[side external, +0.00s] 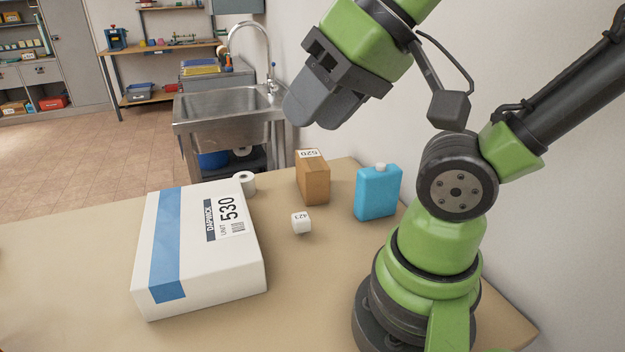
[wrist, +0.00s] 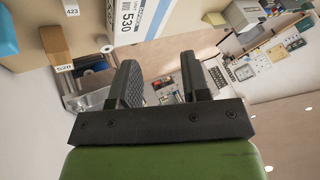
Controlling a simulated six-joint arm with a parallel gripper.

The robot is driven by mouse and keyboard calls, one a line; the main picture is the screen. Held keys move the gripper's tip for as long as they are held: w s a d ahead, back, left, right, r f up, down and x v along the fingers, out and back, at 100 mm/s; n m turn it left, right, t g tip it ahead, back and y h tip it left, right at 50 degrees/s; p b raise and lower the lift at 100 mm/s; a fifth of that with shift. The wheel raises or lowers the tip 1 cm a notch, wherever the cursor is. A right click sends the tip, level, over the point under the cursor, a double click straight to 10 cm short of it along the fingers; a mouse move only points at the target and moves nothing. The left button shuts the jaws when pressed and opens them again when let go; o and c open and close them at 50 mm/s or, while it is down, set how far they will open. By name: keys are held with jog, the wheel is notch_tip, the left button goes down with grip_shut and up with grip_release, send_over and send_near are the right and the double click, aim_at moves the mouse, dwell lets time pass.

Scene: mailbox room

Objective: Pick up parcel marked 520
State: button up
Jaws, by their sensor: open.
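The parcel marked 520 is a small brown box (side external: 313,182) standing on the table, with a white label on its top face. In the wrist view the brown box (wrist: 53,43) is at the upper left, its 520 label partly readable. My gripper (side external: 305,112) is above and behind the table's far edge, higher than the box and apart from it. In the wrist view my gripper (wrist: 158,75) shows its two fingers spread with nothing between them.
A large white parcel marked 530 (side external: 185,285) lies at left. A small white cube marked 423 (side external: 301,222), a white roll (side external: 244,183) and a blue bottle (side external: 378,193) stand near the brown box. A steel sink (side external: 230,103) is beyond the table (side external: 60,270). A wall rises at right.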

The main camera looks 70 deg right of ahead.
jog(key=o, duration=1)
jog(key=shift+c, duration=0.2)
